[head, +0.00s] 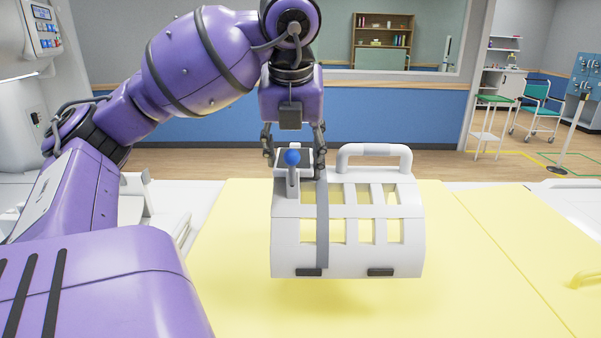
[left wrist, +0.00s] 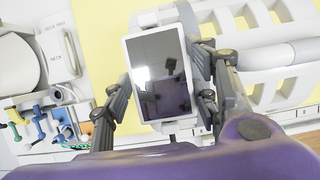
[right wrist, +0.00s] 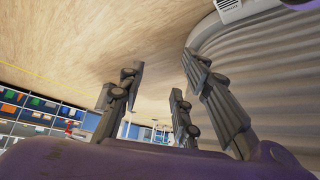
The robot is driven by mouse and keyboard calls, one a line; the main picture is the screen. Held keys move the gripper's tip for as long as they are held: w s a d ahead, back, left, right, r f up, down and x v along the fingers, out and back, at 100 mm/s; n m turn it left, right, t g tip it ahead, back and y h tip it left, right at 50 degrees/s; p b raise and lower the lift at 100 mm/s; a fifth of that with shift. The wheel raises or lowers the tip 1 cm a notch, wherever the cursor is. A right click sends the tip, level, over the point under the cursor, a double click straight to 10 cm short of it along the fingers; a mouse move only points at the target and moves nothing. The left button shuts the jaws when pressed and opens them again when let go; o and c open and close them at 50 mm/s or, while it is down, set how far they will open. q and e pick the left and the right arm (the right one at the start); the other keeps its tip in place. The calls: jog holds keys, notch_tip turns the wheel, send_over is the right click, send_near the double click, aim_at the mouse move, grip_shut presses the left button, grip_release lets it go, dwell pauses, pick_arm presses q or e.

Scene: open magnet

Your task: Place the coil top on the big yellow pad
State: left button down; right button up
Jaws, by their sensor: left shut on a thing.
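The coil top (head: 348,210) is a white curved, slotted shell with a top handle (head: 375,150) and a grey strap. It hangs level over the big yellow pad (head: 225,265), with a soft shadow on the pad below it. My left gripper (head: 294,162) is shut on the white block with a dark screen (left wrist: 160,75) at the coil top's upper left end. In the left wrist view, the slotted shell (left wrist: 285,58) extends to the right. My right gripper (right wrist: 150,95) shows only in the right wrist view, with its fingers apart and nothing between them.
The yellow surface continues past a seam on the right, with a yellow handle (head: 588,278) at its edge. A white scanner housing (head: 25,95) with a control panel stands at the left. A ribbed grey cover (right wrist: 270,75) is close to my right gripper. Several coloured items (left wrist: 50,122) lie at the left.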

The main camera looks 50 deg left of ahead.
aim_at(312, 155)
pick_arm(q)
jog(key=shift+w+a+f+b, duration=0.1)
jog(key=shift+w+f+b, duration=0.2)
jog(key=shift+w, duration=0.4)
jog(key=shift+w+f, duration=0.1)
jog(key=shift+w, duration=0.3)
jog(key=w, duration=0.1)
jog(key=b, duration=0.1)
jog(key=w+f, duration=0.1)
jog(key=shift+w+a, duration=0.25)
jog(key=shift+w, duration=0.1)
jog(key=w+f, duration=0.2)
jog(key=f, duration=0.1)
jog(key=w+f, duration=0.1)
jog(key=w, duration=0.1)
jog(key=shift+w+a+f, duration=0.1)
jog(key=shift+a+f, duration=0.15)
jog(key=shift+a, duration=0.1)
jog(key=shift+w+f, duration=0.55)
jog(key=shift+f, duration=0.15)
notch_tip(312, 155, down, 3)
jog(key=shift+a+f, duration=0.1)
pick_arm(e)
jog(key=shift+x, duration=0.75)
jog(key=shift+f, duration=0.2)
